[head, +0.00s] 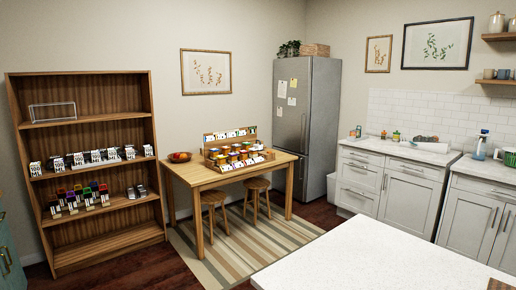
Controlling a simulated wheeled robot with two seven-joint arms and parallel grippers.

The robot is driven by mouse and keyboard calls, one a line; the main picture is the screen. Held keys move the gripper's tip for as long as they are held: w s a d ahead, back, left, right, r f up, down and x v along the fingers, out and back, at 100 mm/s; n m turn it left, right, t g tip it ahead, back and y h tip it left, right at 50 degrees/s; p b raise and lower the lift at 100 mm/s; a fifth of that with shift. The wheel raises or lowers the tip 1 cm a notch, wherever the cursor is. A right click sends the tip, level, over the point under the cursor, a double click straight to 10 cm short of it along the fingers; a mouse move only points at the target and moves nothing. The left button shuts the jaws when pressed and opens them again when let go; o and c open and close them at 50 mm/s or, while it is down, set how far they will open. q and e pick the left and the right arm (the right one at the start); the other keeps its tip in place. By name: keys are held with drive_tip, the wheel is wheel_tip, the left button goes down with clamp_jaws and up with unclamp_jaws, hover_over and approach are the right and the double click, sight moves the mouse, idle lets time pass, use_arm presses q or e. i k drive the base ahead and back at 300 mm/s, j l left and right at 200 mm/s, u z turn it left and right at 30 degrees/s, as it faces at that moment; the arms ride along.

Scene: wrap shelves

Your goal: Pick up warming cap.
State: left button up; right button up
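I cannot single out a warming cap at this size. A wooden shelf unit (83,232) at the left holds a row of small black-and-white patterned items (97,157) on its middle shelf. Its lower shelf bears small coloured items (77,198) and a few dark grey ones (137,191). A clear box-like frame (53,112) sits on the upper shelf. A tiered wooden stand (238,164) on the table holds several small containers with orange, yellow and blue parts, with a row of cards behind. Neither of my grippers is in view.
The wooden table (208,179) carries a fruit bowl (180,157), with two stools (216,199) at it on a striped rug (215,263). A fridge (308,120) stands behind. White counters line the right. A white countertop (380,262) fills the lower right. Floor before the shelf is clear.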

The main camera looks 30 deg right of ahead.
sight(259, 146)
drive_tip(key=i, duration=0.25)
drive_tip(key=i+j, duration=0.1)
drive_tip(key=i, duration=0.35)
drive_tip(key=i+z, duration=0.15)
drive_tip(key=i, duration=0.3)
drive_tip(key=i+j, duration=0.2)
drive_tip(key=i, duration=0.2)
drive_tip(key=i+j+z, duration=0.15)
drive_tip(key=i, duration=0.3)
drive_tip(key=i+l+z, duration=0.25)
drive_tip(key=i+z, duration=0.6)
drive_tip(key=i, duration=0.15)
drive_tip(key=i+z, duration=0.45)
drive_tip(key=i+j+z, duration=0.45)
drive_tip(key=i, duration=0.15)
drive_tip(key=i+l, duration=0.2)
drive_tip(key=i, duration=0.3)
drive_tip(key=i+l+z, duration=0.1)
drive_tip(key=i, duration=0.4)
drive_tip(key=i+l, duration=0.25)
drive_tip(key=i, duration=0.2)
